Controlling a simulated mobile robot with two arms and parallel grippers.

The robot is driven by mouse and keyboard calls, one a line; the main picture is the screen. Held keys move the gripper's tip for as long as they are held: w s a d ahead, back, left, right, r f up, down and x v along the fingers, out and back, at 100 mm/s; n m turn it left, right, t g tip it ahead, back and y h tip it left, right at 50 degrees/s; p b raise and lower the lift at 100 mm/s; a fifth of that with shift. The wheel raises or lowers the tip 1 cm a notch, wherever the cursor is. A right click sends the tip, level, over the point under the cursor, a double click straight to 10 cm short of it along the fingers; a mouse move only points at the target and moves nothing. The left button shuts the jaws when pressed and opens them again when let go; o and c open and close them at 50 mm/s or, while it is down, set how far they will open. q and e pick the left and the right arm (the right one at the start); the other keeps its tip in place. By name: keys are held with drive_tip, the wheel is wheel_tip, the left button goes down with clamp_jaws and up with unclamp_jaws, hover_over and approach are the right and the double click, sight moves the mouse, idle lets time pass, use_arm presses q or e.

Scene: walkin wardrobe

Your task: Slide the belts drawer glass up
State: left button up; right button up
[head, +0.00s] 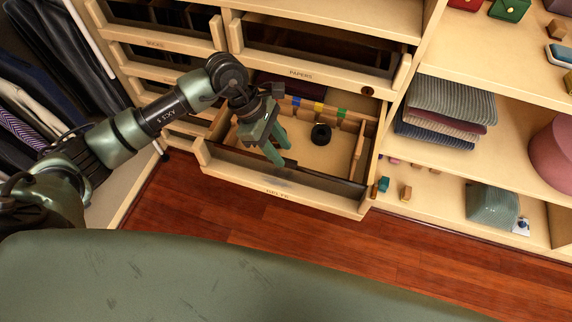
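The belts drawer (275,194) is pulled out below the papers drawer, with its label on the wooden front. Its dark glass (322,181) shows as a low strip along the top of that front. My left gripper (279,154) is over the drawer, pointing down, its fingertips close to the glass near the middle. Its two green fingers stand apart, with nothing seen between them. Whether a finger touches the glass, I cannot tell. My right gripper is not in view.
Inside the drawer are a dark round coil (320,134) and colored rolls (318,107) along the back. The papers drawer (305,73) overhangs behind. Shelves with folded clothes (447,110) stand to the right. Small blocks (406,193) sit by the drawer's right side. The red wood floor (330,235) is clear.

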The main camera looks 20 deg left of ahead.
use_arm(q)
drive_tip(key=shift+w+a+f+y, duration=0.1)
drive_tip(key=shift+a+f+y, duration=0.2)
drive_tip(key=shift+a, duration=0.35)
drive_tip(key=shift+f, duration=0.25)
hover_over(286, 179)
wheel_tip(286, 179, down, 6)
drive_tip(key=shift+w+f+p, duration=0.15)
drive_tip(key=shift+f+p, duration=0.05)
drive_tip(key=shift+p, duration=0.2)
clamp_jaws()
idle(0.4)
